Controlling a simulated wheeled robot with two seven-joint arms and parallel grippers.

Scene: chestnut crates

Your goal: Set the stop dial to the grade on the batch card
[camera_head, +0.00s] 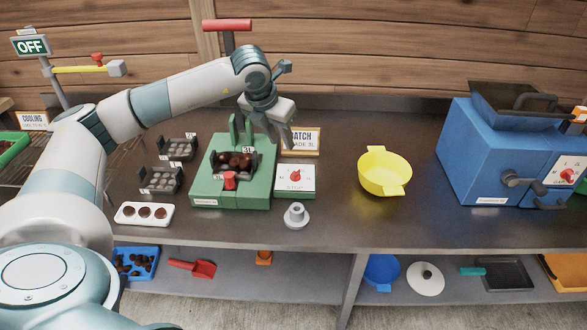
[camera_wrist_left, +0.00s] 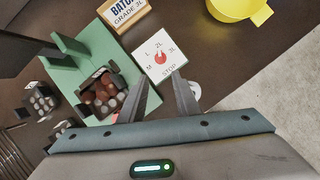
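The stop dial is a red knob on a white plate (camera_head: 295,180), in the middle of the head view beside the green machine. In the left wrist view the dial knob (camera_wrist_left: 160,58) has marks M, L, 2L and 3L around it; which mark it points to is too small to tell. My right gripper is out of view.
The green machine (camera_head: 205,190) holds a tray of chestnuts left of the plate. A yellow pan (camera_head: 384,172) and a blue machine (camera_head: 480,150) stand to the right. The counter between plate and pan is clear.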

